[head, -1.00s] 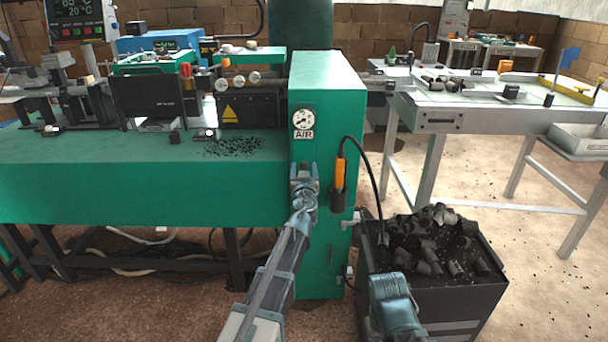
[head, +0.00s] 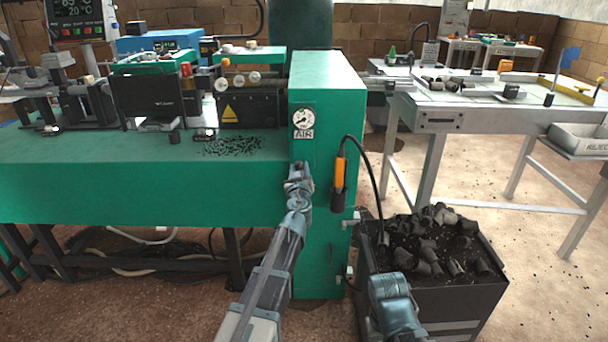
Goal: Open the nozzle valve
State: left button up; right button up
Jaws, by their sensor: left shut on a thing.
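The green cabinet (head: 325,95) stands in the middle with a round gauge (head: 303,117) marked AIR on its front. My left gripper (head: 299,172) is just below the gauge, against the cabinet front. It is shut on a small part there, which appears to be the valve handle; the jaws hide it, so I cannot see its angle. An orange-and-black air nozzle (head: 340,172) hangs upright in a holder to the right of the gripper. My right arm's teal wrist shows at the bottom, in front of the bin; its jaws cannot be made out.
A black hose (head: 375,178) loops from the nozzle down toward the dark bin (head: 460,300), which is heaped with black plugs (head: 430,262). The green bench (head: 130,190) extends left with dark crumbs on it. A grey table (head: 450,120) stands at right. Floor between is open.

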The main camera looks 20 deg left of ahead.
pick_arm(q)
jog(key=shift+a+n, duration=0.15)
jog(key=shift+n, duration=0.15)
jog(key=shift+s+a+f+n+b, duration=0.2)
jog(key=shift+a+n, duration=0.2)
jog(key=shift+n, duration=0.35)
jog(key=shift+s+a+f+n+b, duration=0.15)
jog(key=shift+a+n, duration=0.2)
jog(key=shift+n, duration=0.4)
jog(key=shift+s+a+f+n+b, duration=0.1)
jog(key=shift+a+f+n+b, duration=0.2)
jog(key=shift+n, duration=0.5)
jog(key=shift+a+f+n+b, duration=0.25)
jog(key=shift+a+n, duration=0.05)
jog(key=shift+n, duration=0.5)
